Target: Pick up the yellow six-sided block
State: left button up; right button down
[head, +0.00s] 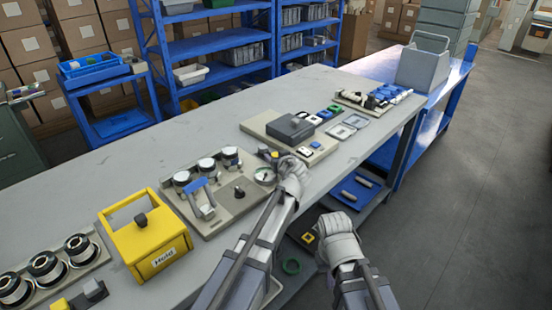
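I cannot make out a clearly six-sided yellow block. A small yellow-and-dark piece (274,154) shows at the tip of my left gripper (283,162), over the grey bench (130,178); I cannot tell whether it is held. My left gripper is beside a round gauge (264,175), and its fingers are too small to read. My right gripper (330,222) hangs in front of the bench edge, apart from any object, its fingers unclear. A yellow box marked "Hold" (147,236) stands on the bench at the left. A small yellow piece (60,304) lies at the bottom left edge.
A panel with knobs and a blue handle (204,204) is left of my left gripper. A beige board with a grey box (289,129) lies beyond it. Metal rollers (46,267) stand at lower left. A lower shelf (350,208) holds small parts. The floor at right is clear.

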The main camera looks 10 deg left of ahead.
pick_arm(q)
grip_shut()
dwell(0.3)
jog(key=shift+r, duration=0.1)
pick_arm(e)
jog(key=shift+r, duration=0.1)
